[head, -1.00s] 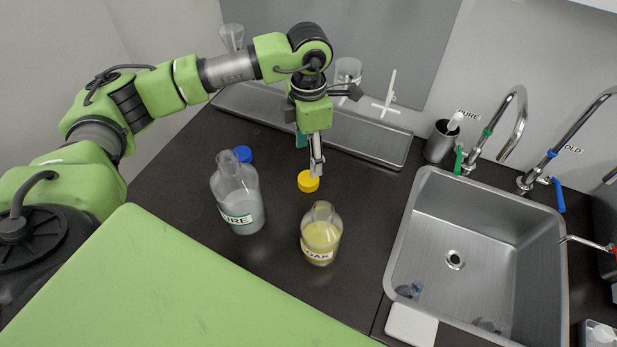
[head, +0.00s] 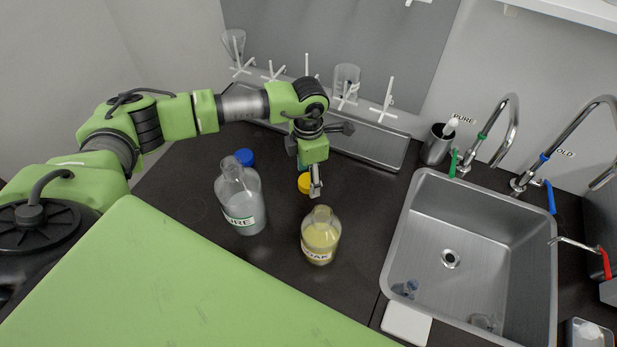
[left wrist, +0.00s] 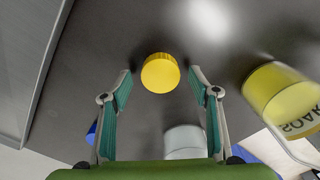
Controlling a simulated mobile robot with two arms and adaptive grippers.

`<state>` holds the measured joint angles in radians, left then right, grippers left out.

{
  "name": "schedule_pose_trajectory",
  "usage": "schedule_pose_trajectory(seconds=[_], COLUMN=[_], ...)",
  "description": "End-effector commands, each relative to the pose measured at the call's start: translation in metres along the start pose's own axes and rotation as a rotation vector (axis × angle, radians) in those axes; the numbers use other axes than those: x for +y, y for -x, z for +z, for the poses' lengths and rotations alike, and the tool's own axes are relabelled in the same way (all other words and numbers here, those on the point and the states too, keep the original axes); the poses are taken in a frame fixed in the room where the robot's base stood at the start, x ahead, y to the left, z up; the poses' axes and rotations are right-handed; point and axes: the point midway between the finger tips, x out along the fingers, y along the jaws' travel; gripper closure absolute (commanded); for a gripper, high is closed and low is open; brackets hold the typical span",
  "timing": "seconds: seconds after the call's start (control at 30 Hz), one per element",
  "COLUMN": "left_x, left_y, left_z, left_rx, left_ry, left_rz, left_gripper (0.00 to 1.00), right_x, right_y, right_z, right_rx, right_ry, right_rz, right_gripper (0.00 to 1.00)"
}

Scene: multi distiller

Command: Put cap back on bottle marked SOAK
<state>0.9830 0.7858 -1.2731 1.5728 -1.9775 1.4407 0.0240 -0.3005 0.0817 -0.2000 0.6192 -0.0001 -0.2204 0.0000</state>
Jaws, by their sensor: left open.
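The SOAK bottle (head: 320,238) stands upright and uncapped on the dark counter, with yellow liquid inside. It also shows at the right of the left wrist view (left wrist: 283,98). The yellow cap (head: 304,183) lies on the counter behind the bottle, partly hidden by my left gripper (head: 315,190). In the left wrist view the yellow cap (left wrist: 160,73) lies ahead of the open fingers, roughly centred between them. The left gripper (left wrist: 160,88) is empty, pointing down above the counter near the cap. My right gripper is not in view.
The PURE bottle (head: 242,204) stands left of the SOAK bottle, with a blue cap (head: 244,157) behind it. A metal tray (head: 370,140) and pegs run along the wall. The sink (head: 450,290) is at the right. The counter between bottles and sink is clear.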

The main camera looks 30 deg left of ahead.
Motion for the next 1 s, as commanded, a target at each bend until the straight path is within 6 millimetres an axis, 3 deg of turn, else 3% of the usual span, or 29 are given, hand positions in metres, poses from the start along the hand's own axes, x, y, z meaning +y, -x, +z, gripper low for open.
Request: schedule_pose_trajectory(seconds=[0.13,0.43,0.47,0.57,0.6,1.0], left_x=[-0.0008,-0.0005,-0.0005,-0.0004,-0.0004,0.0003], left_y=[-0.0103,-0.0112,-0.0111,-0.0110,-0.0110,-0.0053], left_z=[0.0000,0.0001,0.0001,0.0000,0.0000,0.0005], left_rx=[0.000,-0.001,-0.001,-0.001,-0.001,-0.002], left_ry=[0.000,0.000,0.000,0.000,0.000,-0.001], left_rz=[-0.001,0.000,0.000,0.000,0.000,0.001], left_gripper=[0.44,0.44,0.47,0.70,0.73,0.74], right_x=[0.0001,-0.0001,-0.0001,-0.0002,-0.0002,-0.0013], right_y=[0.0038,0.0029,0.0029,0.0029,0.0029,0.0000], right_z=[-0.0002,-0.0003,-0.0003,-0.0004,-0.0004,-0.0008], right_rx=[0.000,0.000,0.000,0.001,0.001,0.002], right_ry=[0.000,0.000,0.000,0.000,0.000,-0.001], right_rz=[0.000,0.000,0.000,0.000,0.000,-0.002], right_gripper=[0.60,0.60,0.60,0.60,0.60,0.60])
